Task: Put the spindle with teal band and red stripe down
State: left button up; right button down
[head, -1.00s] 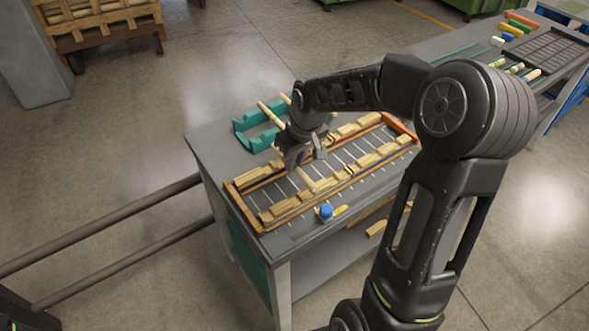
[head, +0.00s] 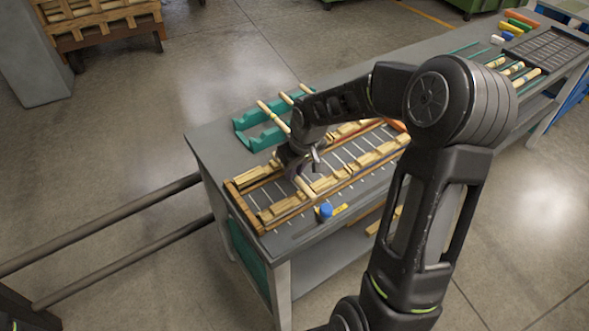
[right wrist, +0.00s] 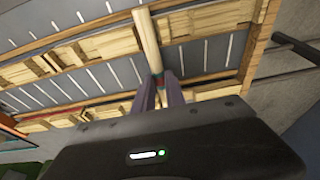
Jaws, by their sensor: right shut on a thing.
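The spindle with teal band and red stripe (right wrist: 147,42) is pale wood. In the right wrist view it runs up from between the jaws, with dark red and greenish colour beside the fingers. My right gripper (right wrist: 159,88) is shut on it. In the head view the right gripper (head: 300,170) is over the wood-framed fixture (head: 232,198), and the spindle's pale end (head: 306,188) shows below it. The fixture has two rows of notched wooden blocks and white lines between them. I cannot tell whether the spindle touches the blocks. My left gripper is not in view.
A teal rack (head: 243,138) with several spindles stands behind the fixture. A blue-capped thing (head: 325,211) and a yellow piece (head: 341,209) are at its front edge. A dark ribbed tray (head: 548,48) and more spindles lie on the bench's far right.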

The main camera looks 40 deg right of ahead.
aim_at(301, 182)
jog(key=c, duration=1.4)
grip_release()
jog(key=shift+f, duration=0.15)
jog(key=shift+r+p, duration=0.35)
jog(key=shift+r, duration=0.05)
jog(key=b+v, duration=0.1)
jog(key=v, duration=1)
jog(key=shift+s+r, duration=0.1)
jog(key=shift+r, duration=0.25)
jog(key=shift+a+f, duration=0.1)
